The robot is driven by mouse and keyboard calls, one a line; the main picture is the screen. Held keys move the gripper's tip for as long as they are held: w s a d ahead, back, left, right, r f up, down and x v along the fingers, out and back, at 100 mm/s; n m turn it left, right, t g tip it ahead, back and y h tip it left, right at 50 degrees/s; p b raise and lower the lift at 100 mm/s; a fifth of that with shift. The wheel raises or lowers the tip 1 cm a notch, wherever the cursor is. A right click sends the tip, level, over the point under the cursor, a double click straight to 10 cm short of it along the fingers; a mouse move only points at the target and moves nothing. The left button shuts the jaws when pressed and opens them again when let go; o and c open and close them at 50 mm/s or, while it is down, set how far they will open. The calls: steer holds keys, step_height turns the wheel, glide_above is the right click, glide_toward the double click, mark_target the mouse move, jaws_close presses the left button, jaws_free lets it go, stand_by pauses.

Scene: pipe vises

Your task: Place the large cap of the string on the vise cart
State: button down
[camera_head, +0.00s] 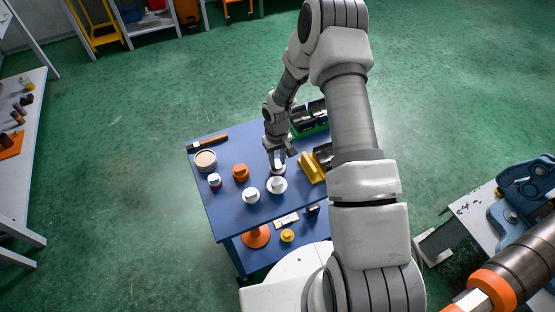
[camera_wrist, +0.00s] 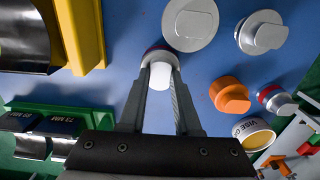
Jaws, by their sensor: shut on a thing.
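My gripper (camera_head: 278,160) is above the blue table and shut on a small white cap (camera_wrist: 160,74) with a dark red rim; the fingers hide part of it. It also shows below the fingers in the head view (camera_head: 278,169); I cannot tell if it still touches the tabletop. A large pale cap (camera_wrist: 190,22) lies just past the fingers, and it also shows in the head view (camera_head: 277,185). Another pale cap (camera_head: 250,196) and an orange cap (camera_head: 240,173) lie to its left. A grey cart (camera_head: 474,212) with a blue vise (camera_head: 525,190) stands at the right.
The blue table (camera_head: 224,208) also bears a round tin (camera_head: 205,160), a red-and-white cap (camera_head: 214,180), a hammer-like tool (camera_head: 208,142), a yellow block (camera_head: 312,168) and dark cylinders in green holders. A pipe (camera_head: 520,260) with an orange band lies at lower right. Green floor is open around the table.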

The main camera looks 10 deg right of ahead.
steer(key=shift+f, duration=0.1)
steer(key=c, duration=1.1)
jaws_free()
steer(key=shift+f, duration=0.1)
steer(key=o, duration=0.5)
